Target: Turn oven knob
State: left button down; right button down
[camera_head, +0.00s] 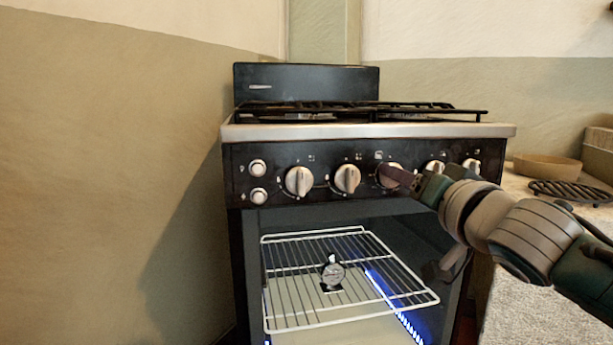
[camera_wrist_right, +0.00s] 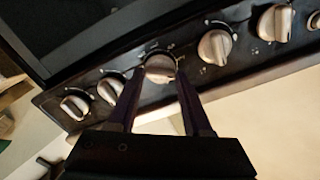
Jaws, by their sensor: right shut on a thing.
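The black oven (camera_head: 240,170) stands against the wall with a row of several silver knobs on its front panel. My right gripper (camera_head: 388,176) comes in from the right and is shut on the middle knob (camera_head: 393,172), whose face is partly hidden by the fingers. In the right wrist view the two dark fingers (camera_wrist_right: 158,85) sit on either side of the same knob (camera_wrist_right: 160,68). Other knobs show to its left in the head view (camera_head: 299,181) (camera_head: 347,178). My left gripper is not in view.
The oven cavity is open below the panel, with a white wire rack (camera_head: 290,290) and a round thermometer (camera_head: 333,273) on it.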

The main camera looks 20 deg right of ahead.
jog(key=n+p, duration=0.3)
jog(key=n, duration=1.8)
jog(key=shift+a+p, duration=0.2)
jog(key=shift+p, duration=0.2)
jog(key=shift+n, duration=0.4)
jog(key=shift+c, duration=1.6)
grip_release()
jog(key=shift+s+f, duration=0.1)
